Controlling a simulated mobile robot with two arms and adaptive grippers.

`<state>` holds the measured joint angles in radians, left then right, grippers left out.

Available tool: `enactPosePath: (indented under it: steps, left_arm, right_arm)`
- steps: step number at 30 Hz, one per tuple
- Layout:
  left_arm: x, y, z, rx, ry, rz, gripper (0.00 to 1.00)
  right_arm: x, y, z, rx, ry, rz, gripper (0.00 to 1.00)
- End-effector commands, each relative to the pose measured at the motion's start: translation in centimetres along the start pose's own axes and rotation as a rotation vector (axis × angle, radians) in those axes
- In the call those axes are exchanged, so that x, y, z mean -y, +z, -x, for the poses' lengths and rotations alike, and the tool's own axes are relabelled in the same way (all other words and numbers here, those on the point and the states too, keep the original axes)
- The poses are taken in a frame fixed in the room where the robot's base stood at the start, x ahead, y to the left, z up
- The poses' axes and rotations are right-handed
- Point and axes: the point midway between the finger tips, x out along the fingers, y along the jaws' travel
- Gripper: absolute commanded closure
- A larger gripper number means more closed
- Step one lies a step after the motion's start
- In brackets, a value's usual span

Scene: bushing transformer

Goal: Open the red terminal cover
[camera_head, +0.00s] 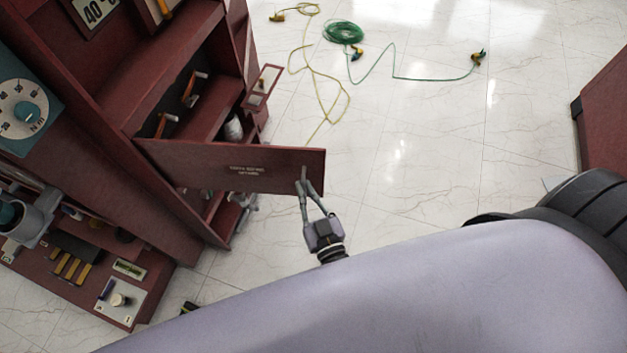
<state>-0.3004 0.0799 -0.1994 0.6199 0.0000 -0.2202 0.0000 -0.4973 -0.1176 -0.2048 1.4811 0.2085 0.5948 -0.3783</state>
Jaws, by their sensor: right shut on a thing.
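The red terminal cover (235,165) is a dark red flat panel with small pale lettering. It stands out from the red cabinet (165,185), swung open, with its left end at the cabinet and its right end free. My right gripper (304,184) is at the cover's free right end, with its fingers shut on that edge. The cover hides part of the cabinet's lower inside. My left gripper is not in view.
A dial unit (28,112) is on the cabinet's left side. Yellow (322,75) and green (343,32) cables lie on the pale tiled floor. Another red cabinet (604,115) stands at the right edge.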

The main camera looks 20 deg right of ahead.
Motion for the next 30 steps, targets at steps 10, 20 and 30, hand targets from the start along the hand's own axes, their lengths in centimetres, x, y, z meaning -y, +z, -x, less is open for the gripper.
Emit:
enactPosePath:
  steps: [10,20,30]
  left_arm:
    - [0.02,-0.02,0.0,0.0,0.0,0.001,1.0]
    - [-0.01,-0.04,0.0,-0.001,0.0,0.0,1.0]
    - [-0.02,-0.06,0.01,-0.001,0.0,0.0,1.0]
  right_arm:
    - [1.25,-0.19,-0.07,-0.001,-0.019,-0.002,1.0]
    - [1.16,-0.2,-0.04,-0.002,-0.018,-0.003,0.76]
    - [0.86,-0.15,0.05,-0.002,-0.014,-0.002,0.72]
